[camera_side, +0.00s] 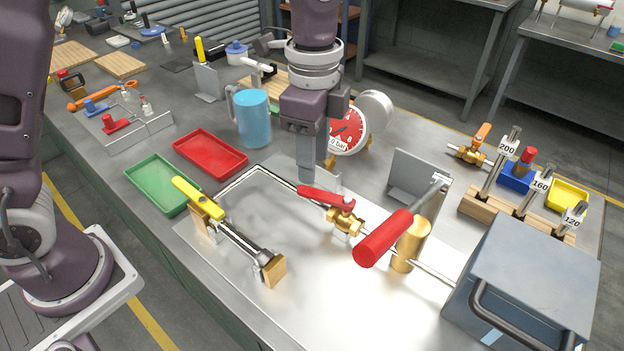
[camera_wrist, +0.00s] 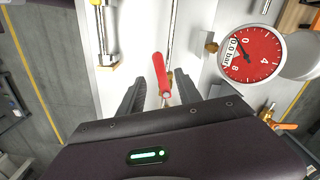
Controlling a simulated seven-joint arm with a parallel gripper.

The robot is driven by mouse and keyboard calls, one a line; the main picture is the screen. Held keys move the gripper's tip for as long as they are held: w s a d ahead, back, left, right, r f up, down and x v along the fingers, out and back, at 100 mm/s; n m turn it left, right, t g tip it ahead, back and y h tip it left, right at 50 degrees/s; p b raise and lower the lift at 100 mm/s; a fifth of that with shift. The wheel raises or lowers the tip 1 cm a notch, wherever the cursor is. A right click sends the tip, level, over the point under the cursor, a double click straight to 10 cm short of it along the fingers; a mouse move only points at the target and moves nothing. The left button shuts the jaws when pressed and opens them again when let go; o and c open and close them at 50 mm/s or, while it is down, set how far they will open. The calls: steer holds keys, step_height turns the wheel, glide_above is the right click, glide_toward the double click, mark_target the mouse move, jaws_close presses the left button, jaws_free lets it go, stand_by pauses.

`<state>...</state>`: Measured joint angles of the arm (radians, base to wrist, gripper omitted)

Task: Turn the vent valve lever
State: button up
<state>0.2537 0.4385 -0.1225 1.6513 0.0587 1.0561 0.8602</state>
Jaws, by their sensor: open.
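A red valve lever (camera_side: 322,197) sits on a brass valve body (camera_side: 345,221) in the pipe line on the steel plate. My gripper (camera_side: 309,172) points down, just behind the lever's free end in the side view. In the wrist view my gripper (camera_wrist: 159,84) is open, and the red lever (camera_wrist: 160,74) shows between its two fingers with no visible grip on it. Contact cannot be told. An orange lever (camera_side: 483,134) sits on another brass valve further right, also seen in the wrist view (camera_wrist: 284,126). No label shows which is the vent valve.
A red-faced gauge (camera_side: 346,131) reading 0.0 bar stands close behind my gripper. A red-handled pump lever (camera_side: 384,238) rises to the right. A yellow-handled assembly (camera_side: 198,197) lies left. A blue mug (camera_side: 253,119) and red tray (camera_side: 210,153) stand left of my gripper.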

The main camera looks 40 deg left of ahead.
mark_target(313, 191)
step_height(313, 191, down, 6)
steer(key=shift+r, duration=0.1)
jaws_close()
stand_by(1.5)
